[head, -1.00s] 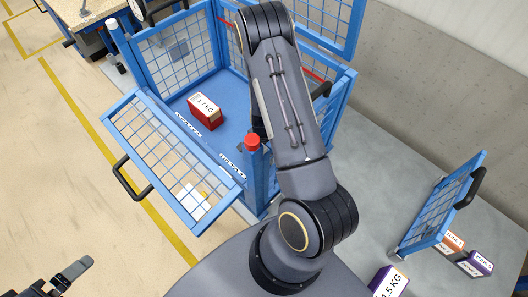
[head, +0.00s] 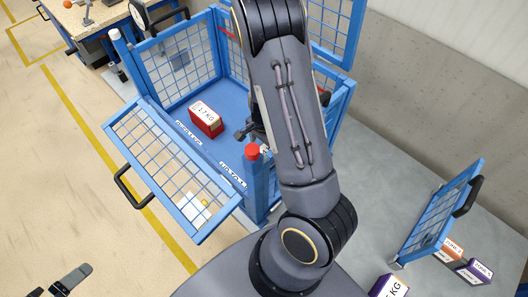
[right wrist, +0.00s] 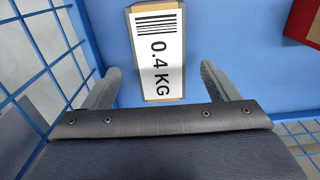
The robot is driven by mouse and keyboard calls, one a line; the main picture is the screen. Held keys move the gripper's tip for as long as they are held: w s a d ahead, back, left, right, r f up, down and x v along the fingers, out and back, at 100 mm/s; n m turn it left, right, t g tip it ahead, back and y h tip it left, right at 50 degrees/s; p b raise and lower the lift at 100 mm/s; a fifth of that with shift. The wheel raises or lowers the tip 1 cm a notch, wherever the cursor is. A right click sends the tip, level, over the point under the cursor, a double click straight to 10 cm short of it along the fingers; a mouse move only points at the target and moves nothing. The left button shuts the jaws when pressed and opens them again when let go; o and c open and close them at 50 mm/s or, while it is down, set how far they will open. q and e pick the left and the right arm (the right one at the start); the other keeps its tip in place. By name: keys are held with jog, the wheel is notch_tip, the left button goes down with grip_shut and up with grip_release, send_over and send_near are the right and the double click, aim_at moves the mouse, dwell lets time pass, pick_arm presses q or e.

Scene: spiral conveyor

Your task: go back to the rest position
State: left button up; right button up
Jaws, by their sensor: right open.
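My right arm reaches over the blue mesh cage (head: 155,147). My right gripper (head: 245,131) shows only in part beside the arm, inside the cage. In the right wrist view its two fingers (right wrist: 158,82) are open and apart. A box labelled 0.4 KG (right wrist: 158,55) lies ahead of and between them on the blue floor, not gripped. The arm hides most of that box in the head view. A red 1.7 KG box (head: 206,119) stands on the cage floor to the left. My left gripper (head: 68,281) is at the bottom left edge, partly cut off.
The cage's front flap (head: 170,165) hangs open to the left. Blue mesh walls and a red-capped post (head: 252,152) stand close to my right arm. Another mesh gate (head: 440,212) and several labelled boxes (head: 475,271) are at the right.

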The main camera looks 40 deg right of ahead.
jog(key=shift+r, duration=1)
